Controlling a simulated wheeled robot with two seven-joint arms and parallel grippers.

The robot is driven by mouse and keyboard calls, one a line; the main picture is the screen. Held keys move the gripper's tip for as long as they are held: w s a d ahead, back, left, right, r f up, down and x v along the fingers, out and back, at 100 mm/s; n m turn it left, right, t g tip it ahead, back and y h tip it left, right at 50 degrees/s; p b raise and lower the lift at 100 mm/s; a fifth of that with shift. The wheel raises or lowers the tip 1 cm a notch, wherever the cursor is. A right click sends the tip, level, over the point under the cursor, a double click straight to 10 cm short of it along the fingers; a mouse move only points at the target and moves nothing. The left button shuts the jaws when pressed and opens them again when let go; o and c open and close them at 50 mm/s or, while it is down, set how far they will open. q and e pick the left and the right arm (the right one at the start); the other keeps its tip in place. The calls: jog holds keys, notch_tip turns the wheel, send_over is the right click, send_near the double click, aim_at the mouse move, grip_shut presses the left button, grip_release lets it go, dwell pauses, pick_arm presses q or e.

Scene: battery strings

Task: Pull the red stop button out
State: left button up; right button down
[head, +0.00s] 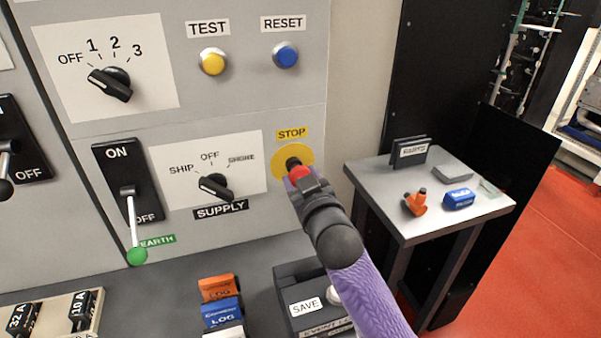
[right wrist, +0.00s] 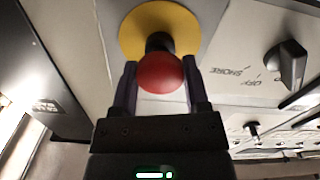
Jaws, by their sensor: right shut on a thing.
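The red stop button (head: 299,173) sits on a round yellow plate (head: 279,155) under the STOP label (head: 292,133) on the grey panel. In the right wrist view the red button (right wrist: 161,73) is a round knob on a dark stem, standing out from the yellow plate (right wrist: 180,18). My right gripper (head: 304,182) is at the button, with its fingers on both sides of the red head. It is shut on the button, as the right wrist view also shows (right wrist: 160,85). Its hand hides part of the button in the head view. My left gripper is not in view.
The supply switch (head: 216,187) is left of the button, and the lever with a green knob (head: 137,256) is farther left. Blue (head: 286,55) and yellow (head: 213,62) buttons are above. A small grey table (head: 390,185) with several items stands right. A SAVE box (head: 290,280) is below.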

jog(key=shift+c, duration=0.3)
grip_release()
notch_tip(320, 180, up, 10)
jog(key=p, duration=0.3)
jog(key=shift+s+f, duration=0.1)
